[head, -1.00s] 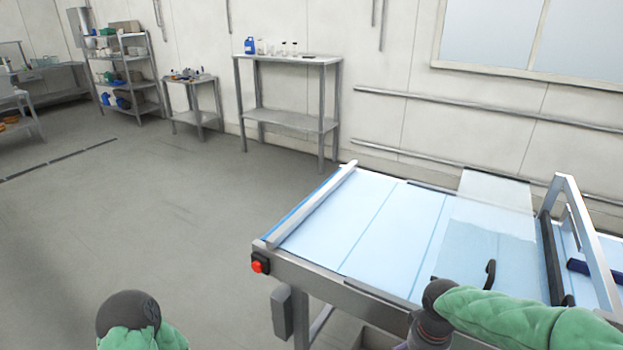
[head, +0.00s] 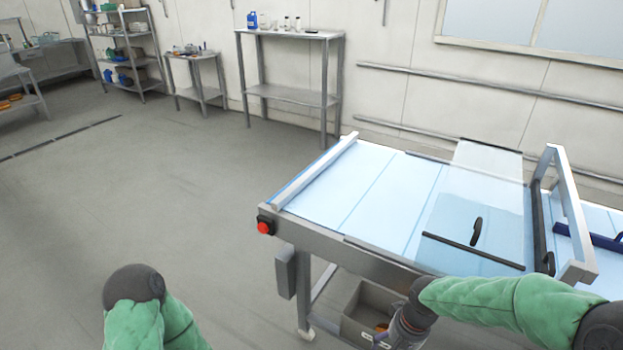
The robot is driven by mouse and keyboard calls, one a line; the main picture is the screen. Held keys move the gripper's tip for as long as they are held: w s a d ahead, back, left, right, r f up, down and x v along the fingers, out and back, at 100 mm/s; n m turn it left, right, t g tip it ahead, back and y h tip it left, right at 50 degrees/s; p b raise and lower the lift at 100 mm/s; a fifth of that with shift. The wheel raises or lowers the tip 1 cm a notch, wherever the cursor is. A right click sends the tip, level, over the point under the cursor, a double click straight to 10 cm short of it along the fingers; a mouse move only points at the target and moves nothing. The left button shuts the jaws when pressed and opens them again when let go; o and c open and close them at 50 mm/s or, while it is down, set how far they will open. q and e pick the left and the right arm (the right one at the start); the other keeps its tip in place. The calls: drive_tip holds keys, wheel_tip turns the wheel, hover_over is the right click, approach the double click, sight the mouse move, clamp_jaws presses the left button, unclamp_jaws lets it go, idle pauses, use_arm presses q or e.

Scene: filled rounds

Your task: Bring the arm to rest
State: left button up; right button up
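My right arm, in a green sleeve, comes in from the right in the head view and bends down in front of the table's near edge. Its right gripper (head: 385,344) is at the bottom edge, mostly cut off, so its fingers cannot be judged. My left arm, also in a green sleeve, shows only its upper part at the bottom left, over the floor. The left gripper is out of the frame.
A light-blue-topped table (head: 335,194) with a red button (head: 264,227), a clear panel with a black handle (head: 476,231) and a metal frame stands right of centre. A grey bin (head: 368,308) sits below it. Shelves line the back wall. Open floor lies left.

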drive_tip(key=s+a+f+y, duration=0.1)
drive_tip(key=s+a+f, duration=0.2)
drive_tip(key=f, duration=0.4)
drive_tip(key=s+a+f, duration=0.4)
drive_tip(key=f, duration=0.4)
drive_tip(key=s+a+f+y, duration=0.1)
drive_tip(key=s+a+f, duration=0.2)
drive_tip(key=f, duration=0.4)
drive_tip(key=shift+s+a+f+y, duration=0.3)
drive_tip(key=shift+s+a+f, duration=0.1)
drive_tip(key=shift+s, duration=0.35)
